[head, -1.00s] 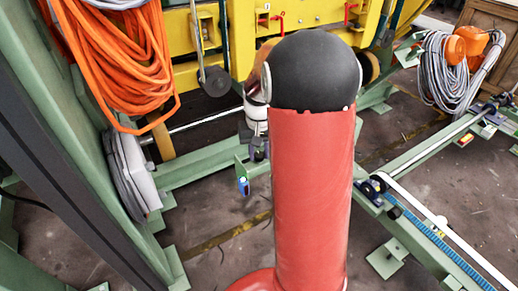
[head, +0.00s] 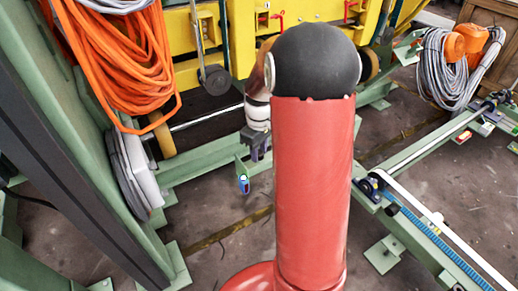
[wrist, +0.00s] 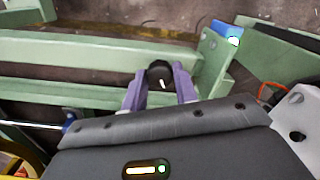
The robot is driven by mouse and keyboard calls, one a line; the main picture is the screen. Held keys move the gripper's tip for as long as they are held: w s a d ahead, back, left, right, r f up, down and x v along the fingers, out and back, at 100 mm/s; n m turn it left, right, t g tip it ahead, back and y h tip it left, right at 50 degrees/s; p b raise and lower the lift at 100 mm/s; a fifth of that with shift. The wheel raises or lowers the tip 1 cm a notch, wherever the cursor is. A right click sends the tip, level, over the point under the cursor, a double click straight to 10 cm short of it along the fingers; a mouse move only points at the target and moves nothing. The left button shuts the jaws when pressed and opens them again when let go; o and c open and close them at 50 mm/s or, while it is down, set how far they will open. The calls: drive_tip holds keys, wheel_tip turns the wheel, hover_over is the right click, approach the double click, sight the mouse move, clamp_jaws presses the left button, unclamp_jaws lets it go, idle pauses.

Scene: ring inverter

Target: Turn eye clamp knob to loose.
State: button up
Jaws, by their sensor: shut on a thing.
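The eye clamp knob (wrist: 160,75) is a small black round knob with a white pointer line in the wrist view. It sits between the two purple fingers of my gripper (wrist: 161,86), near a green frame beam. The fingers are shut on its sides. In the head view my gripper (head: 258,153) is small, left of my red column, and close to a green upright plate (head: 241,167). The knob cannot be made out there.
A blue-and-white part (head: 243,184) hangs on the green plate, just below my gripper. Green beams (head: 205,168) run beside it. Orange cable coils (head: 125,60) hang at upper left. A blue-edged rail (head: 430,237) runs at right.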

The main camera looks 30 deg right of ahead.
idle(0.3)
drive_tip(key=o, duration=1)
wheel_tip(320, 180, up, 8)
drive_tip(key=shift+f+p, duration=0.1)
drive_tip(key=shift+p, duration=0.35)
